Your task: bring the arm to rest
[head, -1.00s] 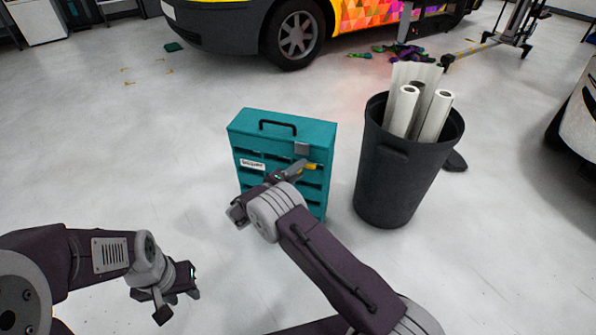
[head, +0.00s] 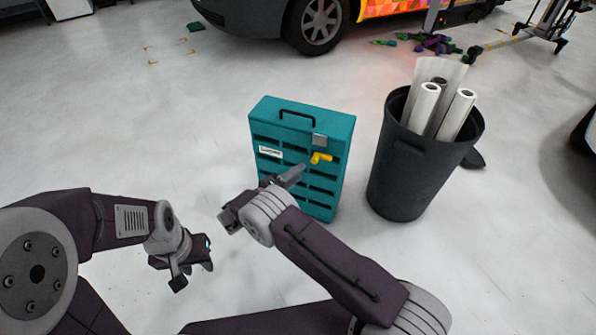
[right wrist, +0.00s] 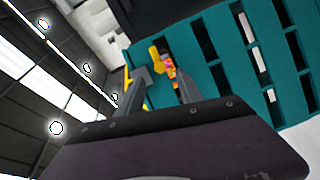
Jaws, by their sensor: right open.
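My right gripper (head: 264,190) is open in front of the teal slotted cabinet (head: 318,122). A yellow piece (head: 320,157) sits at the cabinet's front, up and right of that gripper in the head view. In the right wrist view my right gripper's two fingers (right wrist: 158,90) are apart, with the yellow piece (right wrist: 157,62) seen beyond the gap; nothing is held. My left gripper (head: 193,272) hangs low over the floor to the left, its fingers apart and empty.
A dark bin (head: 400,175) with several white rolls (head: 425,108) stands right of the cabinet. A vehicle with a colourful side (head: 385,8) is at the back, with scraps (head: 435,43) on the floor near it. The floor (head: 130,130) at left is clear.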

